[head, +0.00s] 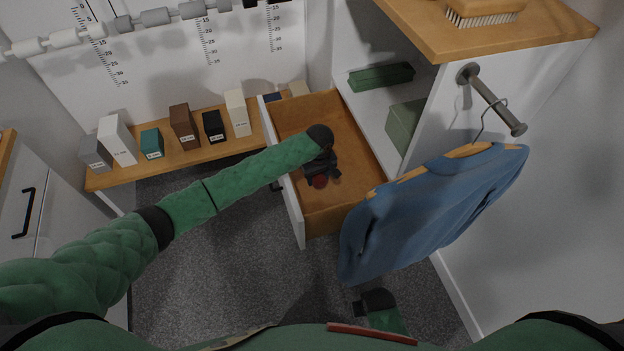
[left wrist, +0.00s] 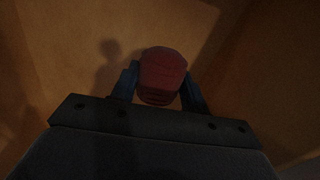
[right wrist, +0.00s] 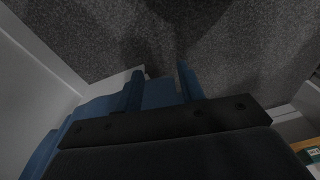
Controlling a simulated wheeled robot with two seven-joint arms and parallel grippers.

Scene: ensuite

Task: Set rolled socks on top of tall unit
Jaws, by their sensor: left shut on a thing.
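The dark red rolled socks (head: 319,182) are inside the open wooden drawer (head: 357,205). My left gripper (head: 322,173) reaches down into the drawer and is shut on the socks; the left wrist view shows the red roll (left wrist: 162,75) between both fingers. I cannot tell whether the socks touch the drawer floor. The tall unit's wooden top (head: 540,40) is at the upper right, with a brush (head: 483,12) on it. My right gripper (head: 360,307) is low over the carpet, below the blue sweater; its fingers (right wrist: 160,88) are apart, with blue cloth showing close by.
The blue sweater (head: 430,205) hangs from a rail (head: 497,100) on the unit's side. Green boxes (head: 381,77) sit on the unit's shelves. A low wooden shelf (head: 180,158) holds several small boxes. Bare carpet (head: 210,270) lies left of the drawer.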

